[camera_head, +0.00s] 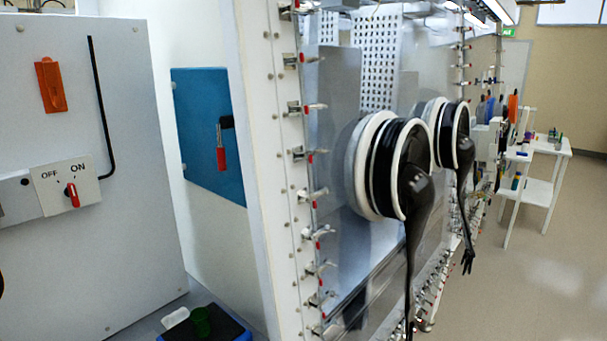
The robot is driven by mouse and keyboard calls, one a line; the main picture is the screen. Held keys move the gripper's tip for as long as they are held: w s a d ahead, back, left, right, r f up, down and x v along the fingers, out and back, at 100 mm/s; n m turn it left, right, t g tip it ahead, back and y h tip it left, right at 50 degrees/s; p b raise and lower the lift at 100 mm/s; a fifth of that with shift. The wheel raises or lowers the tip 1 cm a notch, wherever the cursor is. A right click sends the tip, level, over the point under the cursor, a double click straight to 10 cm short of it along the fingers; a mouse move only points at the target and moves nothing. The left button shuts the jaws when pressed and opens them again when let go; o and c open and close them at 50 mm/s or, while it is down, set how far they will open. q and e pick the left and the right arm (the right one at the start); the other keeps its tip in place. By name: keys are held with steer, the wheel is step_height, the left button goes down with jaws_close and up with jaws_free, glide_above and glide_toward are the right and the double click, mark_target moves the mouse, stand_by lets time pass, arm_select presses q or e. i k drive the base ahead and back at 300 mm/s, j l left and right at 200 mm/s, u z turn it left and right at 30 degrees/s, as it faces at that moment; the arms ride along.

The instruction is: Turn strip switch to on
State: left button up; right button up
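A white switch plate (66,186) marked OFF and ON is on the grey cabinet front at the left. Its red knob (72,194) sits below the two labels, roughly upright with a slight tilt. I cannot tell for sure which label it points to. No lettering shows whether this is the strip switch, and no other switch marked ON is seen. Neither of my grippers is in view.
An orange holder (51,85) and a black bent rod (103,110) are on the cabinet (110,240). A blue panel (208,135) has a red-handled latch (221,148). Glovebox ports with black gloves (398,168) stick out at centre. A white cart (536,185) stands right; floor there is clear.

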mark_target(72, 192)
steer(key=k+u, duration=0.1)
steer(key=u, duration=0.65)
